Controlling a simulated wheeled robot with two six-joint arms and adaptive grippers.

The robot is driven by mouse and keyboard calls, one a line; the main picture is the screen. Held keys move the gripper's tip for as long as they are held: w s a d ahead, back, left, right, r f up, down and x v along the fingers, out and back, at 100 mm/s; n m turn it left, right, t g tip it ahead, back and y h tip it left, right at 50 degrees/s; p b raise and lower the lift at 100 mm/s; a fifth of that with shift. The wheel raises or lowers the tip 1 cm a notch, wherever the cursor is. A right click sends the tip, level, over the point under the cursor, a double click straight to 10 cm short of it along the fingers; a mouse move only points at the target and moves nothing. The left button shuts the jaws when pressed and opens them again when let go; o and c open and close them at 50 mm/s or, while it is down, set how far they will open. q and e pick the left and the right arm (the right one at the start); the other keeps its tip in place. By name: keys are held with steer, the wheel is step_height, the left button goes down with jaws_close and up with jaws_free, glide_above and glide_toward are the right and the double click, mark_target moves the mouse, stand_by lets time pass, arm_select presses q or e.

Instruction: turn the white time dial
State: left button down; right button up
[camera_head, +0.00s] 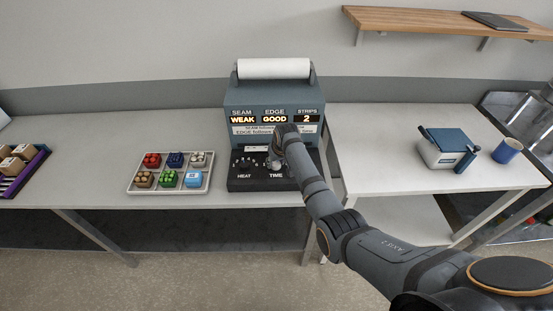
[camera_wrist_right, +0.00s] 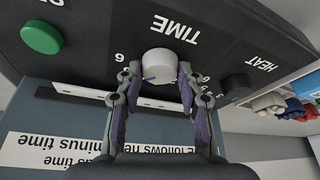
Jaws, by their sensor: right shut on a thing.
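The white time dial (camera_wrist_right: 158,62) sits on the dark front panel by the word TIME, with a blue mark on its rim. My right gripper (camera_wrist_right: 159,72) has its two fingers on either side of the dial and is shut on it. In the head view my right gripper (camera_head: 277,164) is at the front panel of the grey sealing machine (camera_head: 233,108), and my arm mostly hides the dial there. The machine's displays read SEAM WEAK, EDGE GOOD and STRIPS 2. My left gripper is not in view.
A dark heat knob (camera_wrist_right: 236,86) and a green button (camera_wrist_right: 41,38) flank the dial. A tray (camera_head: 133,187) of small coloured blocks stands left of the machine. A blue-topped device (camera_head: 447,151) and a blue mug (camera_head: 507,151) stand on the right table.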

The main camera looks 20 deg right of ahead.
steer(key=shift+m, duration=0.5)
steer(key=o, duration=1.2)
steer(key=shift+c, duration=0.2)
steer(key=v, duration=1.2)
steer(key=shift+a, duration=0.3)
